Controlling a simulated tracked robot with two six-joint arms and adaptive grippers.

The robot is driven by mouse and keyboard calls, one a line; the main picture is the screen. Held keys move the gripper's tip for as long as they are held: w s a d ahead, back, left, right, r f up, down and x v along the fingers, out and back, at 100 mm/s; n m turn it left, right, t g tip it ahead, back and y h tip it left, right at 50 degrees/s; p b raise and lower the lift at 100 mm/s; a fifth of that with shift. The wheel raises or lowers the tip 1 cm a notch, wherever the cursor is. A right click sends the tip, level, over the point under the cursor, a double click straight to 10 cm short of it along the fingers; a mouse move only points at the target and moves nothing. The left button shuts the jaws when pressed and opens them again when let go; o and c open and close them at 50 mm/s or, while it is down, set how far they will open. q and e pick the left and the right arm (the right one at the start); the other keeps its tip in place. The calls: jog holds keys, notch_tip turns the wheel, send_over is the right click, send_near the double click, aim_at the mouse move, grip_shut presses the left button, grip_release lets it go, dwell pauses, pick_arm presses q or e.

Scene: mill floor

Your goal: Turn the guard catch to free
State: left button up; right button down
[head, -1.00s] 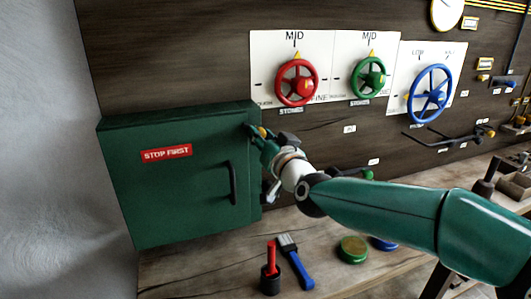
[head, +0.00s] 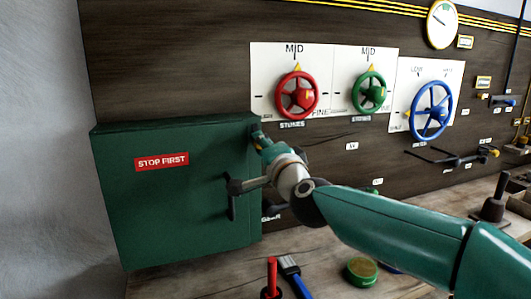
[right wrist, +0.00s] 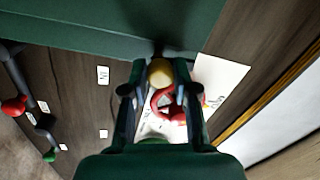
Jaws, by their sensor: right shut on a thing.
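The green guard box (head: 180,215) hangs on the wall at the left, its door closed, with a red "STOP FIRST" label (head: 162,161). The guard catch is at the box's upper right edge, mostly hidden by my right gripper (head: 259,138) in the head view. In the right wrist view the catch's yellow knob (right wrist: 160,72) sits between the fingertips of my right gripper (right wrist: 160,85), which is shut on it. I cannot tell whether the catch stands at free. My left gripper is not in view.
The red handwheel (head: 297,95), green handwheel (head: 369,94) and blue handwheel (head: 430,110) are on the wall right of the box. A brush (head: 290,270), a red-handled tool (head: 272,275) and a green round tin (head: 361,271) are on the bench below.

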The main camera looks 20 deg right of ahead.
jog(key=shift+f+m, duration=0.15)
jog(key=shift+m, duration=0.85)
jog(key=shift+b, duration=0.3)
jog(key=c, duration=0.9)
grip_release()
jog(key=shift+d, duration=0.1)
